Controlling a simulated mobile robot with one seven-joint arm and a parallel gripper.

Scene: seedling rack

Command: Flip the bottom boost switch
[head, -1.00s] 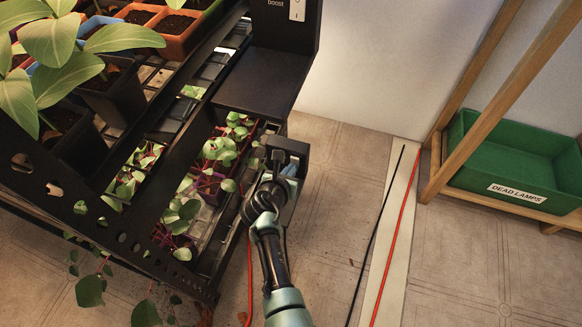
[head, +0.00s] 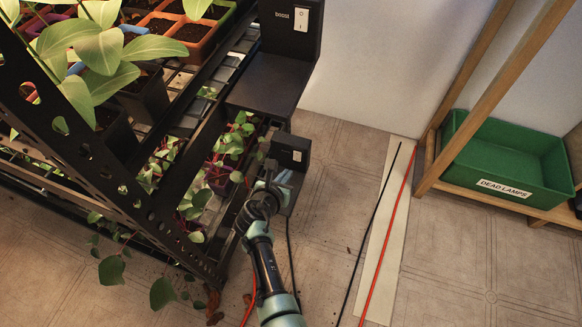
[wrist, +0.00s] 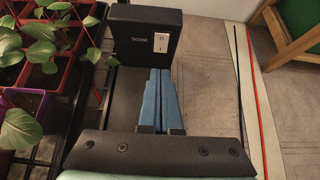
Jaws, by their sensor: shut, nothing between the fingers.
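The bottom boost switch (head: 297,156) is a small white rocker on the right of a black box at the rack's lower end. In the wrist view the white rocker (wrist: 161,42) faces me beside the word "boost" on the black box (wrist: 135,50). I cannot tell which way it is pressed. My gripper (wrist: 160,72) has its blue fingers shut together and empty. Their tips point at the box just below the rocker; I cannot tell whether they touch it.
An upper boost switch (head: 301,20) sits on another black box above a dark ledge (head: 265,88). Seedlings (wrist: 45,45) crowd the rack on the left. Black and red cables (head: 388,240) cross the floor strip. A green "DEAD LAMPS" bin (head: 510,165) stands right.

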